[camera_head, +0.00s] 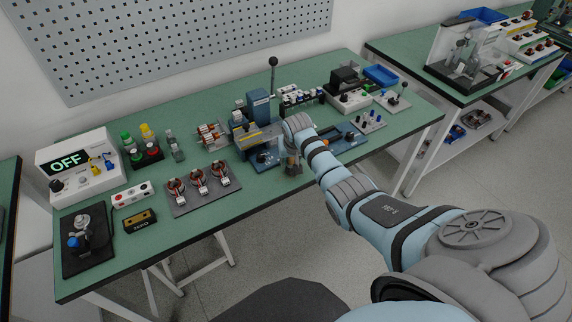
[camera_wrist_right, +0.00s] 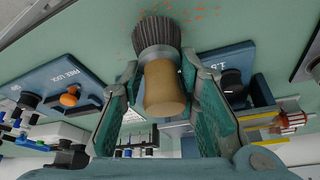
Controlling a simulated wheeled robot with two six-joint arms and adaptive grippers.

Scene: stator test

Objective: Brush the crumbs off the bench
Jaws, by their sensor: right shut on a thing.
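A brush with a tan wooden handle (camera_wrist_right: 162,88) and dark ridged bristles (camera_wrist_right: 157,34) is in my right gripper (camera_wrist_right: 161,74), whose two fingers close on the handle from both sides. Small orange crumbs (camera_wrist_right: 200,14) lie scattered on the green bench top around the bristle end. In the head view my right gripper (camera_head: 291,160) is at the front edge of the green bench (camera_head: 215,215), near its middle. The brush is small there, and I cannot make out crumbs. Whether the bristles touch the bench is unclear. My left gripper is not in view.
A blue device (camera_head: 258,105) with a tall black-knobbed lever stands just behind my right gripper. A dark plate with several copper-wound stators (camera_head: 199,192) lies to its left. A box reading OFF (camera_head: 80,170) stands at the far left. Bare bench lies along the front edge.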

